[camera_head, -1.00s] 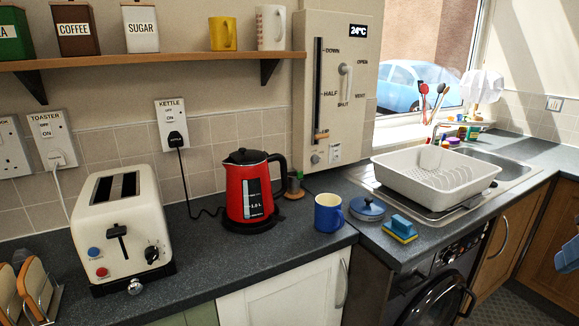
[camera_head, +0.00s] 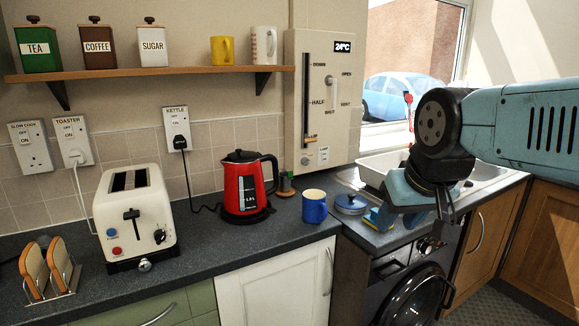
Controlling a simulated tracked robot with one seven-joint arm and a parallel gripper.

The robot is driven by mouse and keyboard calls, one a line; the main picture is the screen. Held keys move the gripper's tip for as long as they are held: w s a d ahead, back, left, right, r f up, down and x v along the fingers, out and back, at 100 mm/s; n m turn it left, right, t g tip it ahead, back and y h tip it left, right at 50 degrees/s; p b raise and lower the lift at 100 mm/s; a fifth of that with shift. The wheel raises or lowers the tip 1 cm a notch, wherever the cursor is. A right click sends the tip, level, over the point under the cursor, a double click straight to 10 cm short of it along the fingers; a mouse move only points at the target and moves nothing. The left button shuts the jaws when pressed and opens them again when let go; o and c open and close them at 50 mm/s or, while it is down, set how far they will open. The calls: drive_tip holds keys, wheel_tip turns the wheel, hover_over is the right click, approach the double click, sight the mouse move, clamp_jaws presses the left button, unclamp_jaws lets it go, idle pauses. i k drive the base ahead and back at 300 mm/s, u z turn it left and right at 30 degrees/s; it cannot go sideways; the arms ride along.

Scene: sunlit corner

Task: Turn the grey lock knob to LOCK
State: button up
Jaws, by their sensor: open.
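My gripper (camera_head: 420,218) hangs over the right-hand counter, well right of the knob and apart from the panel. Its jaws are open, seen from the side and partly hidden by my wrist. Nothing shows held between them.
The panel also has a vertical slider (camera_head: 310,138) at its slot's bottom and a grey lever (camera_head: 331,90).

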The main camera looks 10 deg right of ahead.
sight(305, 161)
drive_tip(key=u, duration=0.1)
drive_tip(key=i, duration=1)
drive_tip(key=z, duration=0.05)
